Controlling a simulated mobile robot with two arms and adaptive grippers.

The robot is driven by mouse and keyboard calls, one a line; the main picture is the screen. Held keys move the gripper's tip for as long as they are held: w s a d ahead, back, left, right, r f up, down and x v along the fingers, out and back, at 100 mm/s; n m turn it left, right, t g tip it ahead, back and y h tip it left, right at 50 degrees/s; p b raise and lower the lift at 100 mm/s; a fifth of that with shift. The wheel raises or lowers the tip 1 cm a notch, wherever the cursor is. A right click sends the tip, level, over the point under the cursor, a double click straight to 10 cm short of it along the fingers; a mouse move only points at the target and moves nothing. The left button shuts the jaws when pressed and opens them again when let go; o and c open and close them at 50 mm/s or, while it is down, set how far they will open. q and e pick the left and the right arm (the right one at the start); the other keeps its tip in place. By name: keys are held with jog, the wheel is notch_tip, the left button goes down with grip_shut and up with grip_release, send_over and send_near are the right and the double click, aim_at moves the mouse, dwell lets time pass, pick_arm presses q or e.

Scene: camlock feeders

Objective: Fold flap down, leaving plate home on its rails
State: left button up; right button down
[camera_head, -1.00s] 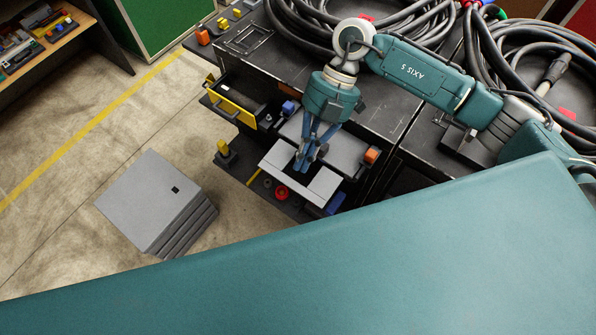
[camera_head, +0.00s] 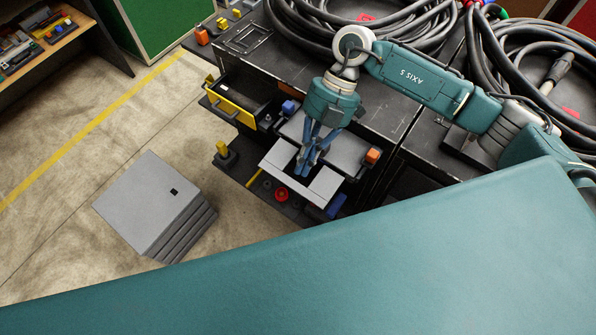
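A light grey plate with a notch (camera_head: 275,161) lies at the front of the black feeder bench, just below a wider grey panel (camera_head: 345,152). My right gripper (camera_head: 304,172) points down with its blue fingers at the plate's notch. The fingertips look close together, but whether they touch or grip the plate cannot be told. A yellow-fronted panel (camera_head: 232,106) stands tilted out at the left of the bench. Which part is the flap is not clear, and the rails cannot be made out. My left gripper is not in view.
An orange block (camera_head: 372,156) and a blue block (camera_head: 289,107) flank the grey panel. A red round knob (camera_head: 281,195) sits below the plate. A stack of grey plates (camera_head: 147,203) stands on the floor at left. Black cables (camera_head: 425,25) cover the bench top.

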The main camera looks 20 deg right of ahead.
jog(key=shift+w+d+f, duration=0.1)
jog(key=shift+d+f, duration=0.05)
jog(key=shift+f, duration=0.1)
jog(key=shift+r, duration=0.1)
notch_tip(320, 180, up, 7)
jog(key=p, duration=0.6)
dwell(0.5)
